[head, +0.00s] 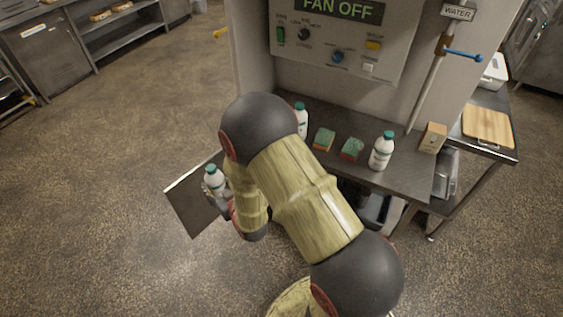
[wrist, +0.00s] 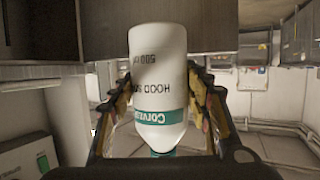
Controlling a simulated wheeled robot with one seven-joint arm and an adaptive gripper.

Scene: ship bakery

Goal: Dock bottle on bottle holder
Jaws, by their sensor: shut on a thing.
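A white bottle with a green cap (head: 213,179) is held upright by my gripper (head: 218,193), out to the left of the counter in the head view. In the wrist view the bottle (wrist: 158,70) fills the middle, with its label upside down and its green neck at the bottom. The gripper's fingers (wrist: 160,95) press on both its sides. I cannot make out a bottle holder for certain; a dark flat panel (head: 188,208) with a pale edge lies beside and below the held bottle. My arm hides part of the counter.
The steel counter (head: 405,181) bears two more white bottles, one at right (head: 382,151) and one partly hidden (head: 301,120), two green-topped sponges (head: 324,139) and a small box (head: 433,138). A water pipe (head: 428,80) rises behind. The floor at left is clear.

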